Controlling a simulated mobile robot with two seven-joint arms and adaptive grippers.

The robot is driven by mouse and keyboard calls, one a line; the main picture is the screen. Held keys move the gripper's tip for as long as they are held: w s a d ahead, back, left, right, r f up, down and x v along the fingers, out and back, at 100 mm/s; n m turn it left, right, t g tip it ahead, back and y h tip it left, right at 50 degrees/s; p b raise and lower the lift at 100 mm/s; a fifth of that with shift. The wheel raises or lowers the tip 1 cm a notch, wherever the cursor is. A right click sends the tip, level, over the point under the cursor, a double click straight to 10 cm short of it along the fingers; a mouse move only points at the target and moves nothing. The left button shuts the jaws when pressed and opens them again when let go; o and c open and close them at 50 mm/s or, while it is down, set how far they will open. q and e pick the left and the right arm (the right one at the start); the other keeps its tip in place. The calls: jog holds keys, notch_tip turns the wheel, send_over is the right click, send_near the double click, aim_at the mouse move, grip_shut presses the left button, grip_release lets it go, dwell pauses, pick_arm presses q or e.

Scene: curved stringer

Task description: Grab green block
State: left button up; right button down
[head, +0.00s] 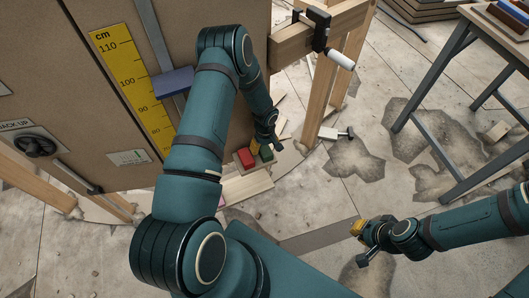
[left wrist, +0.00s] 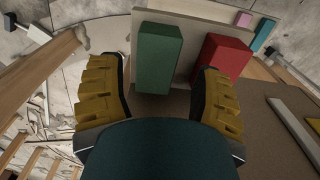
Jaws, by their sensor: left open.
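The green block (left wrist: 158,58) stands on a small ledge in the left wrist view, between and beyond the two yellow fingertips of my left gripper (left wrist: 157,100). The fingers are wide apart and no contact with the block shows. In the head view, the green block (head: 266,153) is small and partly covered by my left gripper (head: 262,146), which is just above and beside it. My right gripper (head: 362,238) is low at the right of the head view, away from the block; its jaw opening is not clear.
A red block (left wrist: 226,56) stands close to the right of the green one, near the right finger. Pink (left wrist: 243,19) and teal (left wrist: 263,34) blocks are farther back. A tan panel with a yellow ruler (head: 132,75) rises at the left. A clamp (head: 319,28) grips a wooden beam.

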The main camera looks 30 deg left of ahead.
aim_at(266, 151)
pick_arm(q)
jog(key=shift+w+d+f+b, duration=0.1)
jog(key=shift+f+b, duration=0.7)
jog(key=shift+f, duration=2)
jog(key=c, duration=1)
